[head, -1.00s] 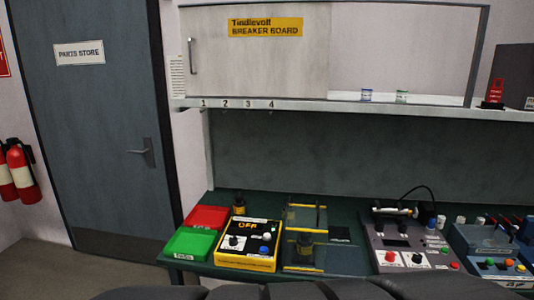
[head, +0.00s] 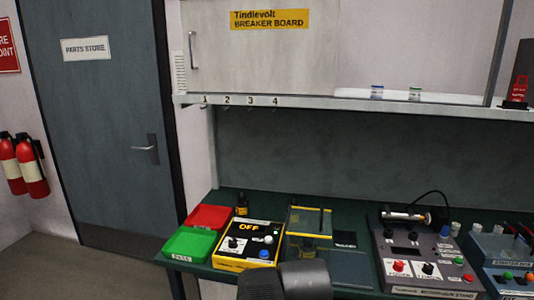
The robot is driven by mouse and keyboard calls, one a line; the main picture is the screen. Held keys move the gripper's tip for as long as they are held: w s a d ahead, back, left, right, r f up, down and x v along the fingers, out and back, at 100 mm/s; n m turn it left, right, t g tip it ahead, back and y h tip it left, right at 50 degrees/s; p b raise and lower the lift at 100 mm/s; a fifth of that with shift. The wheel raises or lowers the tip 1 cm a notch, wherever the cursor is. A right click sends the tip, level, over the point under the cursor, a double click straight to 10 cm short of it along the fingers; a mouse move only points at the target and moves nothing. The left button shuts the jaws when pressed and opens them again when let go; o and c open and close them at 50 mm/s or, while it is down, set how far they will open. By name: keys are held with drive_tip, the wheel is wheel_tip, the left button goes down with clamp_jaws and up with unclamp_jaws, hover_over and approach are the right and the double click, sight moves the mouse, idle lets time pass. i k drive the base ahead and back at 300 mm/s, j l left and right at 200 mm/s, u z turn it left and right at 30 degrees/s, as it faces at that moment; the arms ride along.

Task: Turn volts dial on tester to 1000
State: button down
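The tester, apparently the yellow-edged box (head: 222,262), sits on the green bench at the lower middle of the head view. Its display (head: 249,227) reads OFF in orange. A white knob and a blue button are on the right of the face. A dark part of my arm shows at the bottom, just right of the tester. My gripper's fingers do not show.
A green PASS tray (head: 190,244) and a red tray (head: 209,217) lie left of the tester. A yellow-edged clear fixture (head: 309,222) stands to its right. A grey stand with knobs and a probe (head: 405,262) is farther right. A shelf (head: 330,106) overhangs the bench.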

sight(233, 245)
drive_tip(key=i+j+u, duration=0.15)
drive_tip(key=i+u, duration=0.6)
drive_tip(key=k+j, duration=0.05)
